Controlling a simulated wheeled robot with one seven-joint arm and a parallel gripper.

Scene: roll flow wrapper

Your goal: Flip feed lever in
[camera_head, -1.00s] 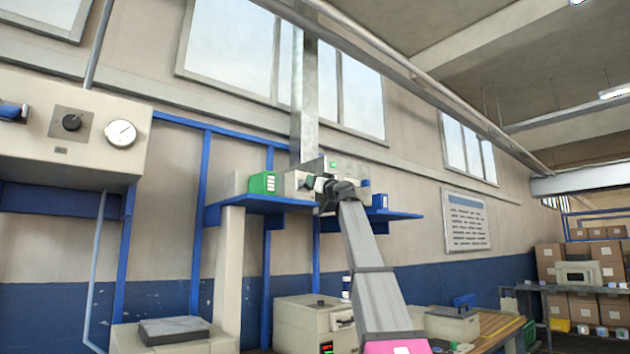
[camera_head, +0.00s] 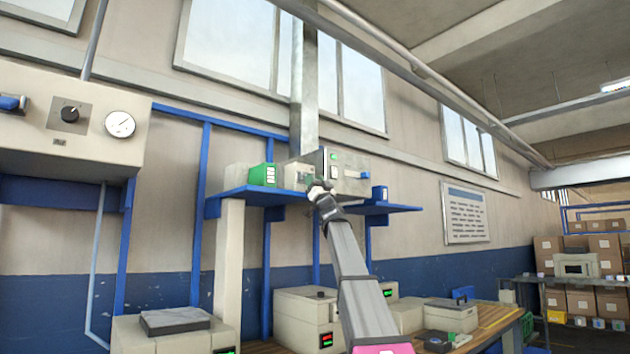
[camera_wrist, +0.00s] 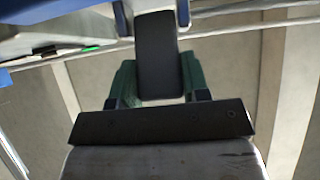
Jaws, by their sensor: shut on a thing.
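The wrapper machine (camera_head: 343,168), a pale grey box with a green button and small switches, stands on a blue wall shelf. My gripper (camera_head: 318,190) is at its lower front, small and partly merged with the machine in the head view. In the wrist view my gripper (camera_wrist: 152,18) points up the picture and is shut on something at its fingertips. A dark flat piece (camera_wrist: 158,55) shows between the fingers; I cannot tell if it is the feed lever. The lever cannot be made out clearly in the head view.
A pale cabinet with a dial and gauge (camera_head: 120,124) hangs at left. Pale machines (camera_head: 303,312) stand on the bench below. A metal duct (camera_head: 305,95) rises behind.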

